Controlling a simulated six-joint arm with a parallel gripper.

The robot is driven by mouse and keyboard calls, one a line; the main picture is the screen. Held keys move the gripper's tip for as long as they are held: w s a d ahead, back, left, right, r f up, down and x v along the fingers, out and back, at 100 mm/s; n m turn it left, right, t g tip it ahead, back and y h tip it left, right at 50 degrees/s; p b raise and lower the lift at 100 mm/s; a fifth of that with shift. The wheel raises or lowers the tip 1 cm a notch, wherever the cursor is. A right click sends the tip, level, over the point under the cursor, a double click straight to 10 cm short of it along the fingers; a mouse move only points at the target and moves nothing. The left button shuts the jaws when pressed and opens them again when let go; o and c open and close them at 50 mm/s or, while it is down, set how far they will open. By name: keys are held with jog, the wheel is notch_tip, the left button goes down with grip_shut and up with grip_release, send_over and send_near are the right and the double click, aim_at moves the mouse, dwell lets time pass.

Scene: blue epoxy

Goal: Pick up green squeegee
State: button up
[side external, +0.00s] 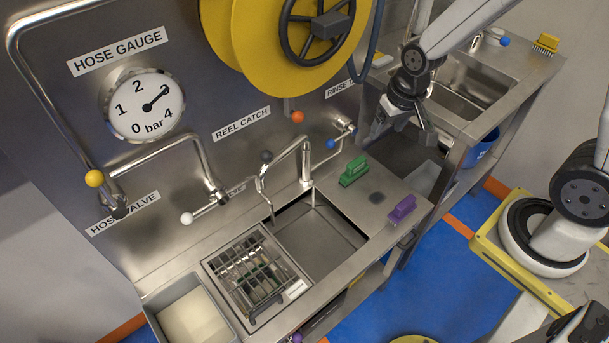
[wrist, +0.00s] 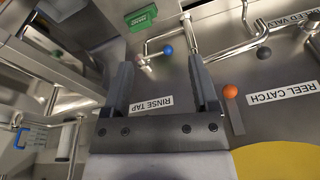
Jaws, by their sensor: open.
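The green squeegee (side external: 353,172) lies on the steel counter to the right of the sink, close to the back panel.
A purple tool (side external: 402,208) lies on the counter's right end. A sink (side external: 318,238), a wire rack (side external: 258,275) and a grey tub (side external: 190,318) fill the left. Taps, a blue knob (wrist: 168,49) and an orange knob (wrist: 230,91) project from the panel near my gripper.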

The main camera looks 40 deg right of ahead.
jog(key=w+d+f+m+g, duration=0.1)
jog(key=w+d+f+m, duration=0.3)
jog(key=w+f+m, duration=0.4)
jog(key=m+g, duration=0.1)
jog(key=m, duration=0.5)
send_over(357, 161)
notch_tip(357, 161, down, 13)
jog(key=shift+a+f, duration=0.15)
jog(key=shift+w+d+f+m, duration=0.1)
jog(key=shift+d+f+m, duration=0.1)
jog(key=shift+f+m, duration=0.35)
jog(key=shift+f, duration=1.3)
jog(key=shift+f, duration=0.1)
jog(key=shift+f, duration=2.5)
grip_shut()
